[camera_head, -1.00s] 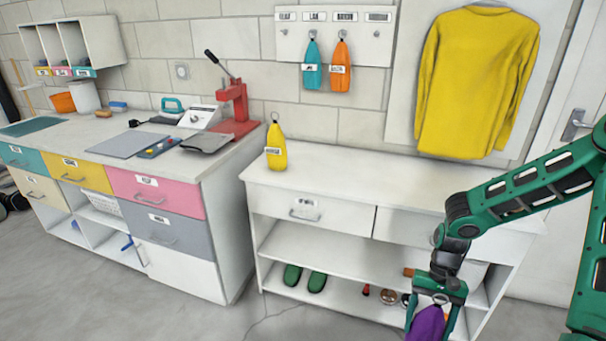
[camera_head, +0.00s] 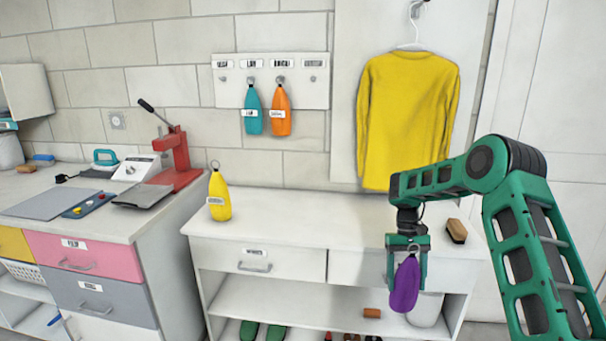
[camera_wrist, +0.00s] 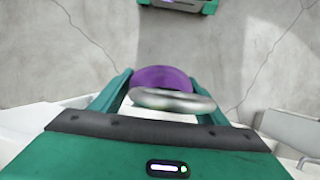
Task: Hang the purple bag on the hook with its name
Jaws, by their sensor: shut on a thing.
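The purple bag (camera_head: 405,285) hangs from my gripper (camera_head: 408,250), in front of the white bench's right side. My gripper is shut on it near its top ring. In the wrist view the purple bag (camera_wrist: 162,78) and its metal ring (camera_wrist: 172,100) sit between the fingers. The hook board (camera_head: 270,92) is on the wall, up and left of my gripper. It has several hooks with name labels above. A teal bag (camera_head: 253,112) and an orange bag (camera_head: 281,112) hang on its two middle hooks. The far-left hook (camera_head: 223,79) and far-right hook (camera_head: 313,79) are bare. The labels are too blurred to read surely.
A yellow bag (camera_head: 219,197) stands on the white bench (camera_head: 290,210) at its left. A brush (camera_head: 456,231) lies at the bench's right end. A yellow shirt (camera_head: 408,115) hangs right of the board. The bench top's middle is clear.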

